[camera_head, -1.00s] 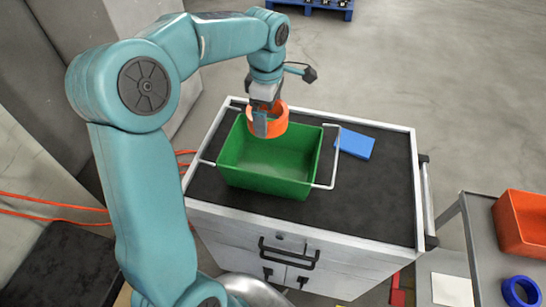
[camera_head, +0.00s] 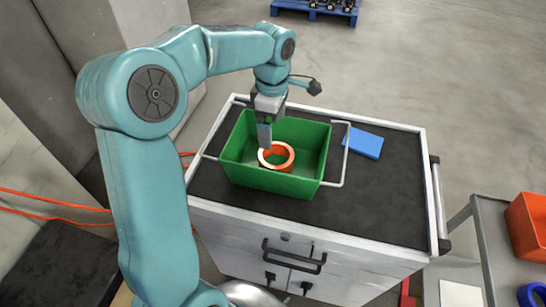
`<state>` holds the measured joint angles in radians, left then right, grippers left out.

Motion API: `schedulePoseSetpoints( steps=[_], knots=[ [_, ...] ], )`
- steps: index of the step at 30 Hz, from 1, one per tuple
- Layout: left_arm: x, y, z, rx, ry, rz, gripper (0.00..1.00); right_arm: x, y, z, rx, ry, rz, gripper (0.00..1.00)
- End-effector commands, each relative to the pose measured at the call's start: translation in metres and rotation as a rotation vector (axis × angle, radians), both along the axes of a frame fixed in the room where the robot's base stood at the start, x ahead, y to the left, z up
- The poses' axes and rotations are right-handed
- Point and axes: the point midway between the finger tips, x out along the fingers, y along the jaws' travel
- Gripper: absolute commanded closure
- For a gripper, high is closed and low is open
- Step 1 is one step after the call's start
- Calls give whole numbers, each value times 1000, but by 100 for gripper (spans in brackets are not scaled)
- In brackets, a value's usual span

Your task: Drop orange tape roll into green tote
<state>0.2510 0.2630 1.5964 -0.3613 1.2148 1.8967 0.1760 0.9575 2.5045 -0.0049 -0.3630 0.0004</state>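The orange tape roll (camera_head: 290,157) is inside the green tote (camera_head: 270,183), low down near its front wall, apart from the fingers as far as I can see. The tote stands upright on the dark top of a grey cabinet, with a white wire handle at each side. My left gripper (camera_head: 264,142) points down into the tote, just above and left of the roll. Its fingers are seen nearly edge-on, but it no longer carries the roll and looks open. My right gripper is out of view.
A blue box (camera_head: 363,143) lies on the cabinet top (camera_head: 385,195), right of the tote. The cabinet top is clear at the right. A grey side table (camera_head: 497,240) at the right bears an orange bin (camera_head: 527,226) and a blue ring (camera_head: 533,294).

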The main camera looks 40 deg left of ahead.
Motion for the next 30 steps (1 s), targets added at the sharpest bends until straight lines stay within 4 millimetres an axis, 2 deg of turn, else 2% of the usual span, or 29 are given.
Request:
schedulePoseSetpoints(
  steps=[4, 7, 15, 21, 25, 30],
  knots=[
    [1, 0, 7, 0, -3, 0, 0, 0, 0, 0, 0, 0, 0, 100],
    [1, 0, 23, 1, -5, 0, 0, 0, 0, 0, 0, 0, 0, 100],
    [1, 0, 97, 1, -5, 0, 0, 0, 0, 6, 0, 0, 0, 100],
    [1, 0, 140, 0, -3, -1, 0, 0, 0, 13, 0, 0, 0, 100],
    [1, 1, 156, 0, -1, -1, 0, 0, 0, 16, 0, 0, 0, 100],
    [0, 0, 163, 0, 0, -1, 0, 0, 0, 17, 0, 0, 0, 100]
  ],
)
